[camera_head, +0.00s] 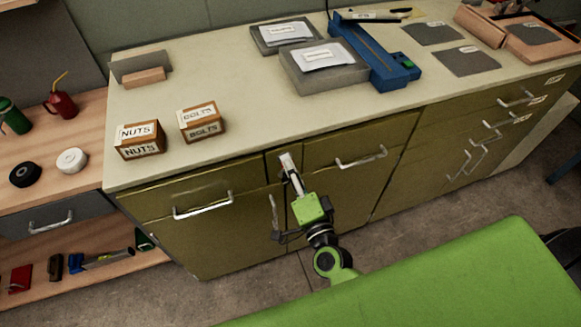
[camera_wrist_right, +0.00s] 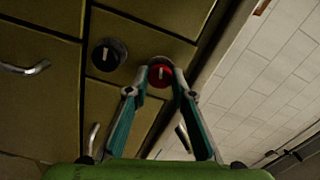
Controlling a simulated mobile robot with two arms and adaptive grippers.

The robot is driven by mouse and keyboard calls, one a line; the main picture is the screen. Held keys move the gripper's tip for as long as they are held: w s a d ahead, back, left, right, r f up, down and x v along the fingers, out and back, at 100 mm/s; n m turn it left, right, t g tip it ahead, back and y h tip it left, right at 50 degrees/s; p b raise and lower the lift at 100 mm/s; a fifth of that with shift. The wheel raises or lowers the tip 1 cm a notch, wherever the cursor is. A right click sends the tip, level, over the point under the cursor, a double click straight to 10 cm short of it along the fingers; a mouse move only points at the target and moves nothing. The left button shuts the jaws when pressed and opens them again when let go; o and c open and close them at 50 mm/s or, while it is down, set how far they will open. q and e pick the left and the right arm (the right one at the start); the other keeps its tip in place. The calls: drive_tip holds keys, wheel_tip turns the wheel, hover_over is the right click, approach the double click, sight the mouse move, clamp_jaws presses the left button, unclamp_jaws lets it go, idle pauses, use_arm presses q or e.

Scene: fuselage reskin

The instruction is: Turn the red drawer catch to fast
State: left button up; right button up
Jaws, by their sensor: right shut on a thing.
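The red drawer catch (camera_wrist_right: 160,73) is a round red knob with a small pale mark on its face, seen in the right wrist view on the olive cabinet front. The mark stands roughly upright in that picture. My right gripper (camera_wrist_right: 161,82) has its two fingers on either side of the red catch, shut on it. In the head view my right gripper (camera_head: 291,172) reaches up to the narrow panel between two drawers, just below the worktop edge. It hides the catch there. My left gripper is not in view.
A black knob (camera_wrist_right: 107,54) with a white mark sits close to the red catch. Drawer handles (camera_head: 203,206) and (camera_head: 361,158) stick out on both sides. The worktop (camera_head: 235,150) above holds a nuts box (camera_head: 139,140), a bolts box (camera_head: 202,122) and a blue tool (camera_head: 375,55).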

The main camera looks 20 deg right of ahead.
drive_tip(key=shift+d+m, duration=0.1)
drive_tip(key=shift+m, duration=1.5)
drive_tip(key=o, duration=1.1)
drive_tip(key=s, duration=1.2)
drive_tip(key=shift+d, duration=0.2)
